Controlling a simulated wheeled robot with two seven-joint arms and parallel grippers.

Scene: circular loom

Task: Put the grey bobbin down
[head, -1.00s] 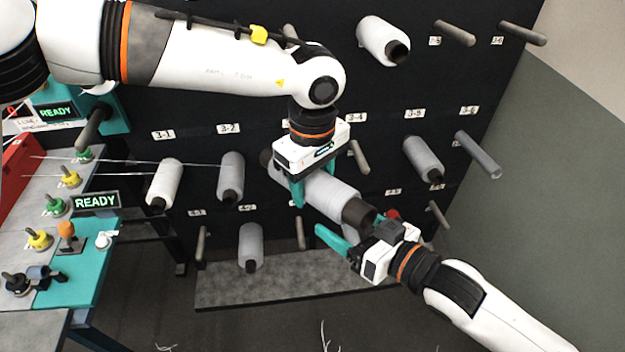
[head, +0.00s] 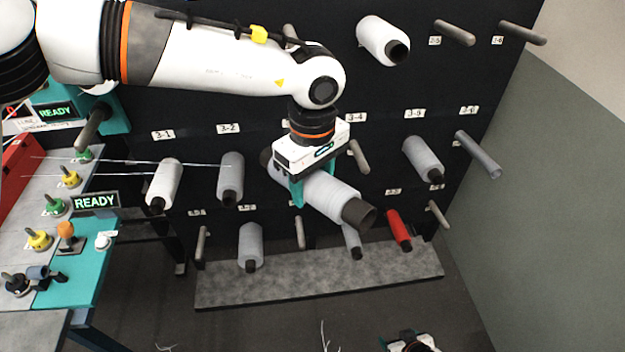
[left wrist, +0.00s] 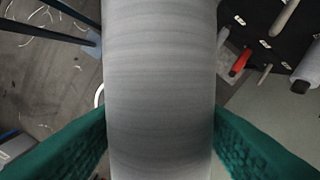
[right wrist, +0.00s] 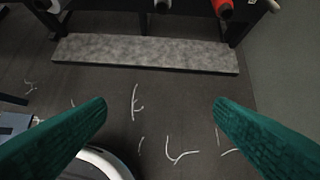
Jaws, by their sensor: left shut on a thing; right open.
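The grey bobbin (head: 327,197) is a large grey spool with a dark core end pointing to the lower right. My left gripper (head: 297,188) is shut on it from above and holds it in front of the rack. In the left wrist view the grey bobbin (left wrist: 160,90) fills the space between the teal fingers. My right gripper (head: 410,344) is at the bottom edge of the head view. In the right wrist view the right gripper (right wrist: 160,112) is open and empty, with bare floor between its fingers.
A black rack with pegs carries several grey bobbins, a white bobbin (head: 380,40) and a red bobbin (head: 398,229). A grey slab (head: 320,285) lies along the rack's foot. A workbench (head: 85,265) with small fittings stands at left. The floor (right wrist: 190,105) has loose thread scraps.

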